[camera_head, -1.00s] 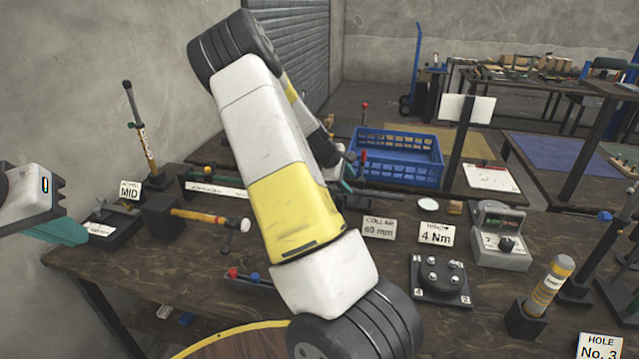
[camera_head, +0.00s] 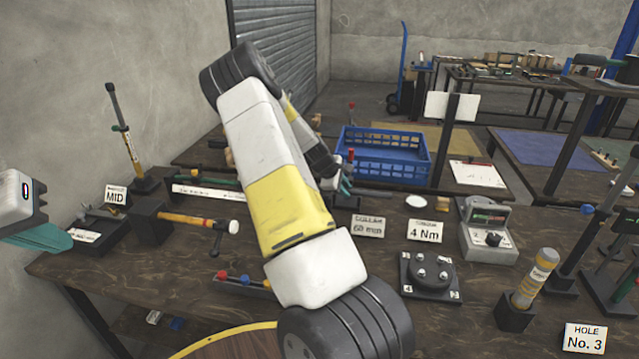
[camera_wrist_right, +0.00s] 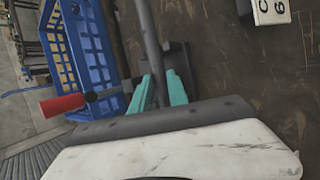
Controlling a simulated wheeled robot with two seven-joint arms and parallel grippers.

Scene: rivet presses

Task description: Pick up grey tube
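A grey tube (camera_wrist_right: 149,38) stands out in the right wrist view, running down between the two teal fingers of my right gripper (camera_wrist_right: 159,80). Its lower end is hidden behind the gripper body, and I cannot tell whether the fingers touch it. In the head view my right gripper (camera_head: 346,178) is mostly hidden behind my arm, beside the blue crate.
A blue crate (camera_head: 385,172) and a red handle (camera_wrist_right: 62,104) are close to my right gripper. A hammer (camera_head: 197,221) lies in a stand. A black base (camera_head: 429,282) and a grey gauge box (camera_head: 487,238) occupy the bench's right side.

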